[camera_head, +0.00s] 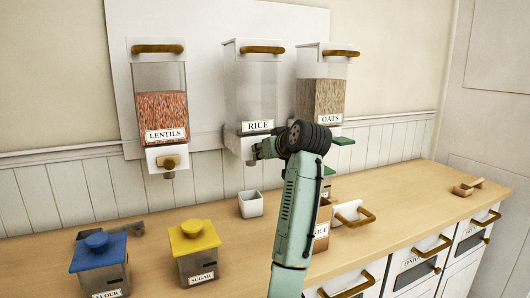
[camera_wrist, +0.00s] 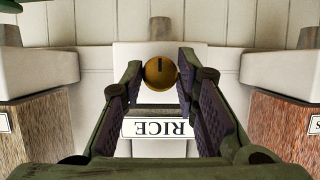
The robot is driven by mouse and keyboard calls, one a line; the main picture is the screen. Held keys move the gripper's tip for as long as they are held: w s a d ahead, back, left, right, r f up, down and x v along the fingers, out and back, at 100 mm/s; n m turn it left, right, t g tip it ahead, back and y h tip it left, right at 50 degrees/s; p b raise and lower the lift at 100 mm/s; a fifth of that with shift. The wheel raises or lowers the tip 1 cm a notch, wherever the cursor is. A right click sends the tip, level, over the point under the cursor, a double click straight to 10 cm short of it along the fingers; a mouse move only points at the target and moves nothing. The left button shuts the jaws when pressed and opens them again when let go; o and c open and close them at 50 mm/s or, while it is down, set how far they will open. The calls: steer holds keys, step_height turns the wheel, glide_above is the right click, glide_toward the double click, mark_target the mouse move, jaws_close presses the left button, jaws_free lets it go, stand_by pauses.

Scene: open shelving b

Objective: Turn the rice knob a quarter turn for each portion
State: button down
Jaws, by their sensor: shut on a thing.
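The rice dispenser (camera_head: 252,92) is the middle of three on the wall and its clear body looks empty. Its RICE label also shows upside down in the wrist view (camera_wrist: 157,128). My gripper (camera_head: 260,150) is at the dispenser's base. In the wrist view its fingers lie either side of the round brass rice knob (camera_wrist: 160,73) and are shut on it. A dark mark on the knob runs up and down in that view. In the head view my gripper hides the knob. A small white cup (camera_head: 250,204) stands on the counter below the dispenser.
Lentils (camera_head: 162,105) and oats (camera_head: 321,97) dispensers hang on either side. Flour (camera_head: 99,262) and sugar (camera_head: 197,253) canisters stand at the front left. A bin (camera_head: 321,232) with a partly hidden label is behind my arm. The counter (camera_head: 400,205) is mostly clear at right.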

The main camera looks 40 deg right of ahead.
steer(key=shift+f, duration=0.15)
steer(key=c, duration=1.3)
jaws_free()
steer(key=v, duration=1.2)
